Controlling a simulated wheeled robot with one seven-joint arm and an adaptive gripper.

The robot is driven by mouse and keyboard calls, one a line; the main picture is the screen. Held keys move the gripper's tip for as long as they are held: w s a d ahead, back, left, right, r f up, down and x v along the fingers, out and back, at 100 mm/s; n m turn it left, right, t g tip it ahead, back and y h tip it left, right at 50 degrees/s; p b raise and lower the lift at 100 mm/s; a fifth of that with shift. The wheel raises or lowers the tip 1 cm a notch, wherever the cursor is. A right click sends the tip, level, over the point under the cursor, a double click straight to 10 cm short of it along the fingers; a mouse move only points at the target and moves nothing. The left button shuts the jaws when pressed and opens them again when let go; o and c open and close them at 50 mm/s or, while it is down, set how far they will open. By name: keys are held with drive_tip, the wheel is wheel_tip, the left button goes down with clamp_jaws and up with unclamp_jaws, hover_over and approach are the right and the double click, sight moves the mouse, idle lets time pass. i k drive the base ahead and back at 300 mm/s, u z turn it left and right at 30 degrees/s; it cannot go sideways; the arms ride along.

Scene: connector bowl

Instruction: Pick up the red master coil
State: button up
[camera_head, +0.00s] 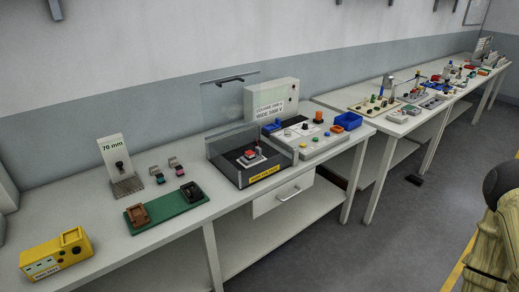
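A small red-topped piece (250,154) sits on a light plate inside a dark, clear-walled enclosure (262,178) on the near bench. I cannot tell whether it is the red master coil. A brown block (138,214) and a black block (190,192) sit on a green board (165,208). My gripper is not in view.
A yellow box (56,256) stands at the bench's front left. A stand marked 70 mm (115,155) is behind. Right of the enclosure are a control panel (310,140) and a blue bin (347,120). More cluttered benches run right. Grey floor (400,225) is open in front.

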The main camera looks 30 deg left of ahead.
sight(250, 155)
drive_tip(key=u, duration=0.45)
drive_tip(key=i, duration=0.85)
drive_tip(key=u, duration=0.7)
